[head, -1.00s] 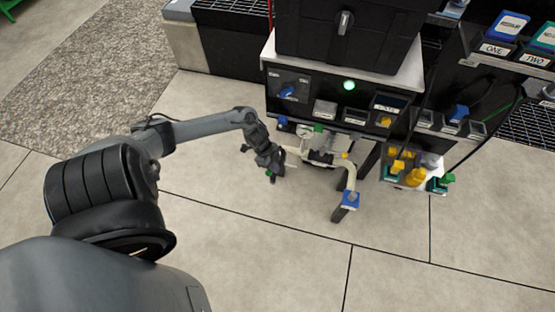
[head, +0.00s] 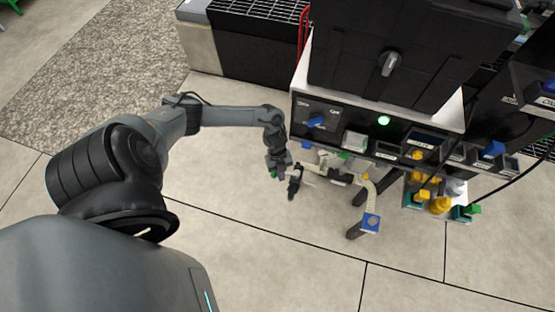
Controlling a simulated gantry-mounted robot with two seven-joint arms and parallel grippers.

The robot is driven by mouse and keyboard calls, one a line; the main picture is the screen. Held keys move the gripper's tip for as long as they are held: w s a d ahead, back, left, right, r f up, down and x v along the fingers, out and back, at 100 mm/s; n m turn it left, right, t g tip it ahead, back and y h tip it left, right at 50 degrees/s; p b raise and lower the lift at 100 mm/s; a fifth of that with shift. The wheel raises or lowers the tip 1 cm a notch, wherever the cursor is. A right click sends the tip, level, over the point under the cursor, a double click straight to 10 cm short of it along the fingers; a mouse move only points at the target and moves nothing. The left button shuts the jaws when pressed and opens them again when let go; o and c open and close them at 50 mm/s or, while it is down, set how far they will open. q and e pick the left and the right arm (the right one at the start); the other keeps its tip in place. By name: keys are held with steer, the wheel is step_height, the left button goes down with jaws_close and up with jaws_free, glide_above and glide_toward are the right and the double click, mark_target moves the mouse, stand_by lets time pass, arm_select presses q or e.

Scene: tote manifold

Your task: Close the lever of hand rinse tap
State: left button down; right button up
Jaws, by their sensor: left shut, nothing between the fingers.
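Pale pipework (head: 330,164) runs under the front of the black control box. It carries a small blue part (head: 307,145) at its left, a green part (head: 345,154) in the middle, and a curved pipe ending in a blue square piece (head: 371,222) low on the right. I cannot tell which of these is the hand rinse tap or its lever, as no label there is readable. My left gripper (head: 293,189) is shut and empty, just left of the pipework's left end. Whether its tip touches the pipework is too small to tell. My right gripper is out of view.
The black control box (head: 337,138) has a blue knob (head: 316,122) and a lit green lamp (head: 384,120). A dark tote (head: 440,70) stands on top. Yellow and green fittings (head: 440,205) cluster at right. The tiled floor in front (head: 270,240) is clear.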

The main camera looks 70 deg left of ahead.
arm_select(q)
steer(key=shift+w+a+f, duration=0.15)
steer(key=shift+w+a, duration=0.05)
steer(key=shift+a, duration=0.1)
steer(key=shift+w+a+m+b, duration=0.1)
steer(key=shift+a+m+b, duration=0.35)
steer(key=shift+m, duration=0.25)
steer(key=shift+w+a, duration=0.15)
steer(key=shift+a, duration=0.15)
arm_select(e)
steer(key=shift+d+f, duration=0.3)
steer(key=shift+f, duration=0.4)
arm_select(q)
steer(key=shift+a, duration=0.1)
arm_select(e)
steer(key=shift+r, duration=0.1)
